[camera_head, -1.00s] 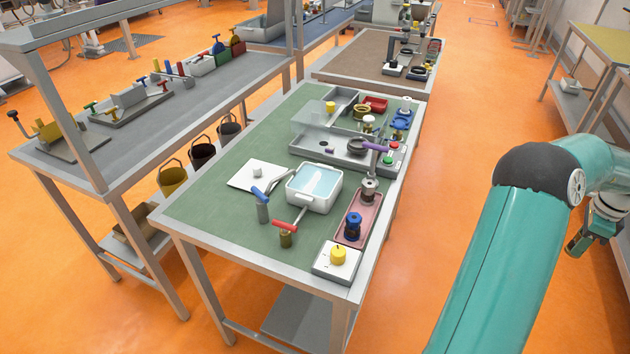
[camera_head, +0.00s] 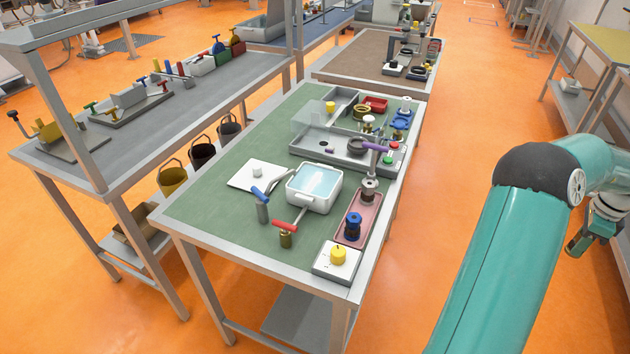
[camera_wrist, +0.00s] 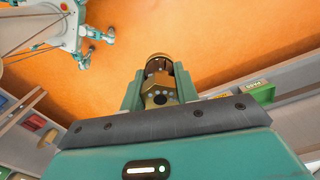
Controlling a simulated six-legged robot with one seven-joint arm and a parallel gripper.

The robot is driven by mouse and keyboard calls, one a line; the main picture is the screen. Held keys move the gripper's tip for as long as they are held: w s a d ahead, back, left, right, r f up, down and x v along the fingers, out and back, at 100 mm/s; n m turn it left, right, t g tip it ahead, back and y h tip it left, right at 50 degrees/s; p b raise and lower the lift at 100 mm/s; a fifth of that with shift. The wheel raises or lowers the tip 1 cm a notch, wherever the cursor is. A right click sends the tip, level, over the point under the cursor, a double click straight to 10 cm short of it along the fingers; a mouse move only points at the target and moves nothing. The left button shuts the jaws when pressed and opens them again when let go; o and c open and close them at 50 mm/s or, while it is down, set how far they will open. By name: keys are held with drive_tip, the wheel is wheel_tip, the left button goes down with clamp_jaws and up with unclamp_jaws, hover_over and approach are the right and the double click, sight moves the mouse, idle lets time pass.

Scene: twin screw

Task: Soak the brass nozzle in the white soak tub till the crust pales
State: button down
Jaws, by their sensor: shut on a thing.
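The white soak tub (camera_head: 323,206) stands on the green bench top in the head view, filled with pale blue liquid. My gripper (camera_head: 583,240) hangs over the orange floor at the right edge of the head view, well away from the tub. In the wrist view my gripper (camera_wrist: 155,98) is shut on a brass-coloured piece with a dark brown end, which looks like the brass nozzle (camera_wrist: 158,77). The jaws hide its lower part. I cannot make out its crust clearly.
A pink tray (camera_head: 371,212) holds a blue-topped part. A yellow-knobbed box (camera_head: 338,262) sits at the near corner. Open floor lies between bench and arm.

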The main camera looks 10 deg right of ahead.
drive_tip(key=shift+r, duration=4.3)
